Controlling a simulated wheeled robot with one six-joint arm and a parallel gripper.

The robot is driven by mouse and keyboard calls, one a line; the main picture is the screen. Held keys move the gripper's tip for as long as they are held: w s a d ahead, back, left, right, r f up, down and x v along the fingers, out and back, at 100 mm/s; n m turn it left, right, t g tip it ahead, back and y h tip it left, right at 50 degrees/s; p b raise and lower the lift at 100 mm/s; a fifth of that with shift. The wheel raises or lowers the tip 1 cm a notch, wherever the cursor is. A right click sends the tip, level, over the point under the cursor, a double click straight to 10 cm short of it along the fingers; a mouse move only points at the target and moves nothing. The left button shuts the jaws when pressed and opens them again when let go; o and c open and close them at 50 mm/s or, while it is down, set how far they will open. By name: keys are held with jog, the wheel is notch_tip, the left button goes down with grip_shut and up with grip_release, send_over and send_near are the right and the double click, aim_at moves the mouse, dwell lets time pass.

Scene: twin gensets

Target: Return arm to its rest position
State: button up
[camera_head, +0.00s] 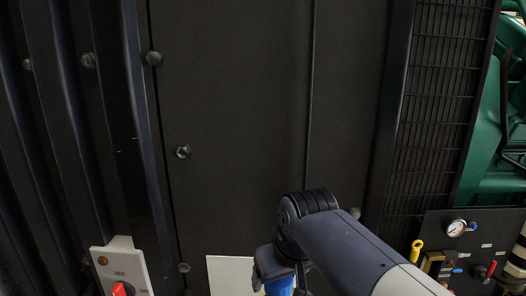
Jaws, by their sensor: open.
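My arm (350,250) reaches in from the bottom right in the head view, with a grey and white link and a black ribbed joint (312,202) at its bend. Past the bend, a dark grey part (272,262) turns down toward the bottom edge, with a bright blue patch (281,287) below it. My gripper and its fingertips are not visible; the bottom of the frame cuts off that end of the arm.
A large dark panel (235,110) with bolts stands behind the arm. A grey switch box (124,263) with a red knob is at bottom left. A black grille (440,90) is at right. A gauge panel (440,235) with a yellow handle and red knob is at bottom right.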

jog(key=shift+n, duration=0.5)
dwell(0.4)
